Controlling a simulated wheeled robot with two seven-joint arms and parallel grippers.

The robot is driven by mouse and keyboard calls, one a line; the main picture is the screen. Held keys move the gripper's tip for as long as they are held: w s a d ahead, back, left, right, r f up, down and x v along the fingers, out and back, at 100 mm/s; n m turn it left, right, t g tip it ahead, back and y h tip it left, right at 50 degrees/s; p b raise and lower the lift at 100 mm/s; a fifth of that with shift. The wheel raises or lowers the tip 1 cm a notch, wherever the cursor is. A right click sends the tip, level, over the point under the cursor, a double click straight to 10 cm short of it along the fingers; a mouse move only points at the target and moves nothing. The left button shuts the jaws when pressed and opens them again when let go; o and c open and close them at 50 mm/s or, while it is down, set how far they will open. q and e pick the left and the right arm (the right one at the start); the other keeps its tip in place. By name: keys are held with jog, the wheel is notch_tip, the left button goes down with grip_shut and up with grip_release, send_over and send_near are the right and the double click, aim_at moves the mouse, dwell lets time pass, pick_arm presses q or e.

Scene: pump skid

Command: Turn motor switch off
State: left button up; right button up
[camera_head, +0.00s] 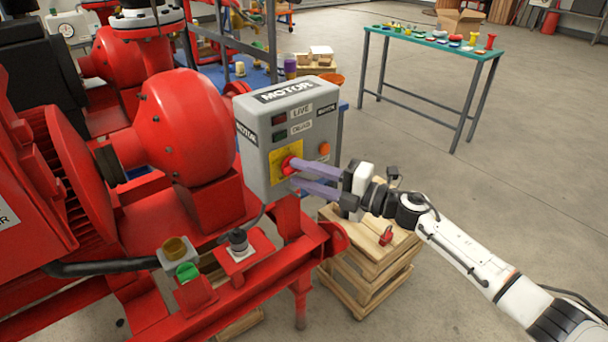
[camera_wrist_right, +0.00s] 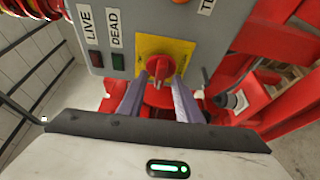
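The motor switch is a red rotary knob (camera_head: 286,165) on a yellow plate (camera_head: 277,172), low on the front of a grey control box (camera_head: 262,140) marked MOTOR. It also shows in the right wrist view (camera_wrist_right: 157,66), with its narrow grip pointing roughly along the fingers. My right gripper (camera_head: 293,173) reaches in from the right with its two purple fingers apart. In the right wrist view the fingertips (camera_wrist_right: 159,80) lie on either side of the knob, with a gap visible between them; firm contact cannot be seen. My left gripper is not in view.
The box carries dark LIVE (camera_head: 279,118) and DEAD (camera_head: 279,136) indicators and an orange button (camera_head: 324,149). Red pump machinery (camera_head: 185,125) fills the left.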

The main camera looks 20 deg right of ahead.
jog(key=b+v, duration=0.1)
jog(key=v, duration=0.9)
jog(key=s+a+f+m+h, duration=0.2)
jog(key=s+f+m+h, duration=0.3)
jog(key=f+m, duration=0.45)
jog(key=s+a+f+m+h, duration=0.2)
jog(key=s+f+m+h, duration=0.1)
jog(key=s+f+m, duration=0.65)
jog(key=s+a+f+m+g, duration=0.2)
jog(key=s+f, duration=0.3)
jog(key=s, duration=0.1)
jog(key=s+a+f+m+g+h, duration=0.1)
jog(key=s+a+f+m+g, duration=0.2)
jog(key=s+f, duration=0.3)
jog(key=shift+s+a+f+m+h, duration=0.3)
jog(key=shift+s+a, duration=0.05)
jog(key=shift+s, duration=0.05)
